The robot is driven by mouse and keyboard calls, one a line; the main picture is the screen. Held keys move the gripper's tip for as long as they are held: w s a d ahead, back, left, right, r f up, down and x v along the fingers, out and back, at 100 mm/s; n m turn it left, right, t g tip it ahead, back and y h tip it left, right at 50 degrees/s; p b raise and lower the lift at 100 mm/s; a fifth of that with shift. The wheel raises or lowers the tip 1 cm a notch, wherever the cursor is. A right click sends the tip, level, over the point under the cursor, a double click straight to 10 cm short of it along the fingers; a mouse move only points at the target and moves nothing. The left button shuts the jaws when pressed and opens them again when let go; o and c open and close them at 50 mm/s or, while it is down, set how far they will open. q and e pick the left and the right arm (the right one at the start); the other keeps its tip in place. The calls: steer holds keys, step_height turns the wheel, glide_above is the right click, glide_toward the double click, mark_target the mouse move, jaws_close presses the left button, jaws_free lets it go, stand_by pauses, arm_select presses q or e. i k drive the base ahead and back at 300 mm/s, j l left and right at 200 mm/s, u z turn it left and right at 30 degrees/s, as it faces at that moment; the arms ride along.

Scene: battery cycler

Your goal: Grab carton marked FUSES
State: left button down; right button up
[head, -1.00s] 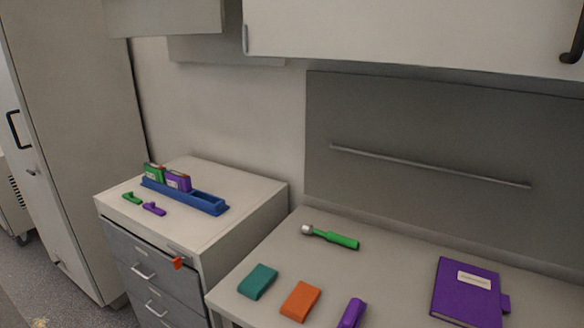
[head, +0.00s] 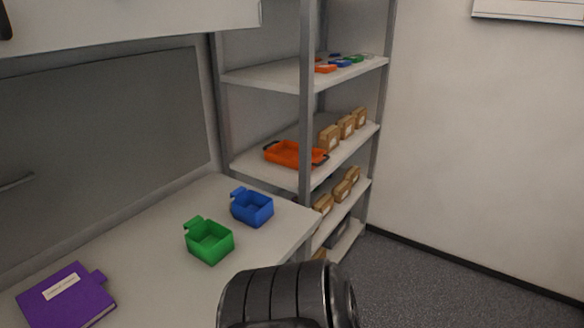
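Several brown cartons with pale labels stand on a shelf rack in the head view. One group, including a carton (head: 329,138), is on the middle shelf to the right of an orange tray. Another group, including a carton (head: 342,190), is on the shelf below. The labels are too small to read, so I cannot tell which carton is marked FUSES. Neither gripper shows; only a dark part of my own arm is at the bottom centre.
The orange tray (head: 290,154) sits on the middle shelf. A grey rack post (head: 306,100) stands in front of the shelves. The bench holds a green bin (head: 209,243), a blue bin (head: 252,207) and a purple notebook (head: 66,297). Open floor (head: 430,285) lies at right.

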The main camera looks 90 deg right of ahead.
mark_target(342, 190)
steer(key=z, duration=3.15)
steer(key=i+l+z, duration=0.4)
steer(key=i, duration=0.55)
steer(key=i+z, duration=0.35)
steer(key=i, duration=0.6)
steer(key=i+l+u, duration=0.1)
steer(key=i+u, duration=0.25)
steer(key=i, duration=0.2)
steer(key=i+l+u, duration=0.35)
steer(key=i, duration=0.15)
steer(key=i+l+u, duration=0.35)
steer(key=i, duration=0.15)
